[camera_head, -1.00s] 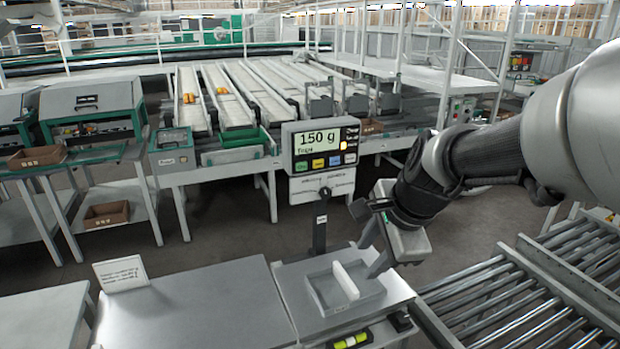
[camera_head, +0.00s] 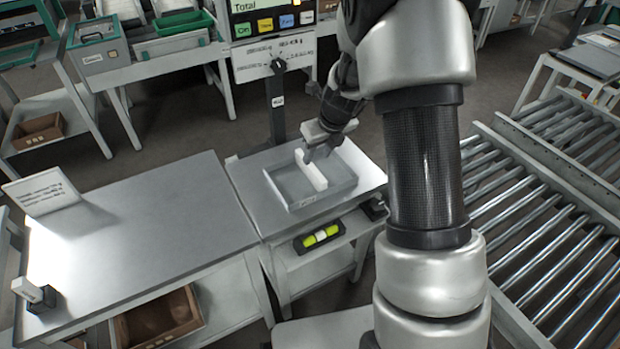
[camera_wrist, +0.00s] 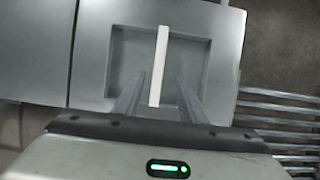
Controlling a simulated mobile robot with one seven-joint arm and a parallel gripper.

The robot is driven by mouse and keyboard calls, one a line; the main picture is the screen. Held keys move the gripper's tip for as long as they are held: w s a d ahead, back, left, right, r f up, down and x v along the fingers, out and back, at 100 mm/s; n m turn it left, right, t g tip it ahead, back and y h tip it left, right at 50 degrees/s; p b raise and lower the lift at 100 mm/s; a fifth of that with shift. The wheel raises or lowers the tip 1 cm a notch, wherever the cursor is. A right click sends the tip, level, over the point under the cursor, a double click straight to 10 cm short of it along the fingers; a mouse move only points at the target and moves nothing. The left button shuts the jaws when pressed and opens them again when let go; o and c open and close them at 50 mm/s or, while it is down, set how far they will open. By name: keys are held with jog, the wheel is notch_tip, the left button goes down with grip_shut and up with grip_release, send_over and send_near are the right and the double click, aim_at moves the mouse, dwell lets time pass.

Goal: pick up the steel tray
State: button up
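The steel tray (camera_head: 332,193) is a shallow grey rectangular tray with an upright white bar (camera_head: 311,171) across its middle. It sits on the square grey top of the weighing stand (camera_head: 247,199). My gripper (camera_head: 320,152) is over the back part of the tray, near the bar's far end. In the wrist view the tray (camera_wrist: 117,62) lies below, and the fingers of my gripper (camera_wrist: 161,78) are apart, one on each side of the white bar (camera_wrist: 161,55). Gaps show between fingers and bar. I cannot tell how far down the fingertips reach.
A grey table (camera_head: 140,220) adjoins the stand on the left, with a sign card (camera_head: 42,190) on it. A roller conveyor (camera_head: 550,240) runs on the right. A display post (camera_head: 276,105) stands just behind the stand. A yellow-green level (camera_head: 319,237) is below the tray.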

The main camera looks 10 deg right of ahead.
aim_at(311, 165)
jog(key=b+x, duration=0.2)
jog(key=x, duration=0.6)
jog(key=shift+w+a+f+b, duration=0.15)
jog(key=shift+w+f+b, duration=0.1)
jog(key=shift+b, duration=0.15)
jog(key=shift+s, duration=0.1)
grip_shut()
